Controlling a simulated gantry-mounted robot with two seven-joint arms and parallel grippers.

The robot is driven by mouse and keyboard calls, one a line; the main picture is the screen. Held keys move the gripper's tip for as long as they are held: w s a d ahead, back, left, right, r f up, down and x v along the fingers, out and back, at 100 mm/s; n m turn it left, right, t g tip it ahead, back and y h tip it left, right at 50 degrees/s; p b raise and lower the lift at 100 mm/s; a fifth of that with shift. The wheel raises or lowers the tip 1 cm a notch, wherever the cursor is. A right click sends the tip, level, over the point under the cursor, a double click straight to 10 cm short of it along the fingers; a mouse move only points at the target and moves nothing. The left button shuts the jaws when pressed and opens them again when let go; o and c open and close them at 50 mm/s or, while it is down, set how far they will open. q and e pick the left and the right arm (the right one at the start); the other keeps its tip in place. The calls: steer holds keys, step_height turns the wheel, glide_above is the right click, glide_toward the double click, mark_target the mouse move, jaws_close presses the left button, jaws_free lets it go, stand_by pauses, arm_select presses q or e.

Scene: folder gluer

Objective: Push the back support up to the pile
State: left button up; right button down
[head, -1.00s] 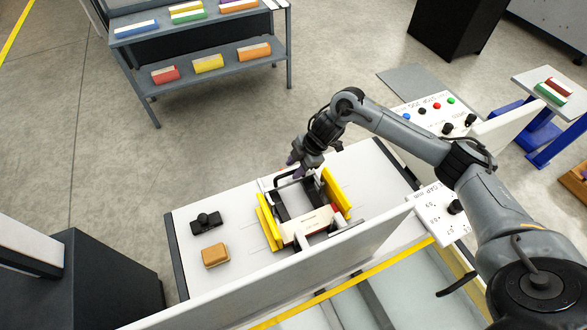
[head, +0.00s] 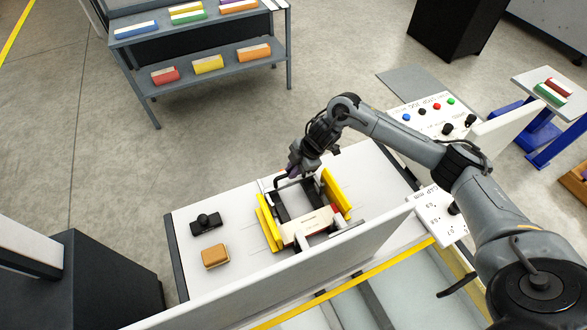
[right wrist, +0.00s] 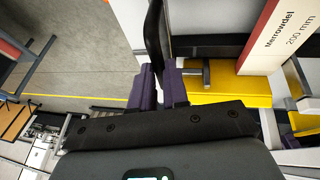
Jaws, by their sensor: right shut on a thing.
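My right gripper (head: 291,172) is at the far end of the feeder, with its purple fingers shut on a dark upright part, which I take to be the back support (right wrist: 154,35). The fingers hide some of that part, and in the head view the arm covers much of it. The pile (head: 308,226) is a light stack with a red edge, lying between two yellow side guides on the near side. In the right wrist view the pile (right wrist: 282,38) shows the words "Marrowdel 200 mm". Open space separates the gripper from the pile. My left gripper is not in view.
The yellow guides (head: 336,193) flank the pile. A black object (head: 206,223) and an orange-brown block (head: 215,256) lie on the white table (head: 185,255) to the left. A pale panel (head: 290,278) stands along the near side. A button panel (head: 429,113) is at the back right.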

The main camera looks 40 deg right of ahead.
steer(key=shift+s+r, duration=0.1)
steer(key=shift+s, duration=0.05)
steer(key=s+p, duration=0.1)
steer(key=s+a+p, duration=0.1)
steer(key=s+p, duration=0.2)
steer(key=shift+s+a+p, duration=0.3)
steer(key=shift+p, duration=0.1)
steer(key=c, duration=1.1)
jaws_free()
